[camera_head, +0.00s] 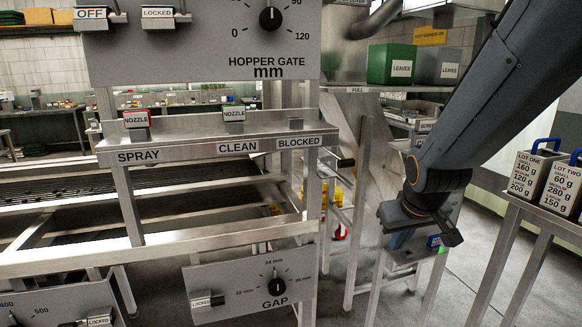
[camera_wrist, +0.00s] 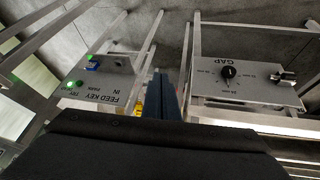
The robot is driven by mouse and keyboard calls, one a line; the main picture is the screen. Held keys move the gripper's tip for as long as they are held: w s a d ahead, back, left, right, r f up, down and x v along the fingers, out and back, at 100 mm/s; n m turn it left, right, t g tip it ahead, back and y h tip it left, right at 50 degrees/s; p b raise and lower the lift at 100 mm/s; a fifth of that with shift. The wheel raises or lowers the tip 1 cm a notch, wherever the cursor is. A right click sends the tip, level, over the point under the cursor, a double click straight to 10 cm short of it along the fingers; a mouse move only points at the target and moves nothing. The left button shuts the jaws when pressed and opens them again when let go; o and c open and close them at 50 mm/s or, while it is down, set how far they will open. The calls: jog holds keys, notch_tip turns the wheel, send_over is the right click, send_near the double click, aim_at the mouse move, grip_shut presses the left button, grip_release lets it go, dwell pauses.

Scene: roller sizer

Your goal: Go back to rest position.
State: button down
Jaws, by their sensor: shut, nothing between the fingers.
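My gripper (camera_head: 452,236) hangs at the lower right of the machine in the head view, with my dark arm reaching down to it from the upper right. Its fingers (camera_wrist: 164,97) show as a dark, narrow upright shape in the wrist view, closed together with nothing between them. In the head view my gripper partly hides this panel. The gap panel (camera_wrist: 247,82) is to the right in the wrist view.
The roller machine's frame and rail (camera_head: 225,147) with nozzle blocks fill the left and middle. The gap panel also shows low in the head view (camera_head: 225,294). A stand with lot blocks (camera_head: 535,177) is at the right. Open floor (camera_head: 480,265) lies between.

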jog(key=s+a+f+m+g, duration=0.1)
jog(key=s+a+f+g, duration=0.15)
jog(key=s, duration=0.25)
jog(key=s+a+f+g, duration=0.1)
jog(key=s+a+f, duration=0.1)
jog(key=s+f, duration=0.25)
notch_tip(320, 180, down, 11)
jog(key=s+g+b, duration=0.1)
jog(key=s+b, duration=0.1)
jog(key=b, duration=0.8)
jog(key=shift+s+a+g+y, duration=0.15)
jog(key=shift+s+g+y, duration=0.15)
jog(key=shift+g+y, duration=0.1)
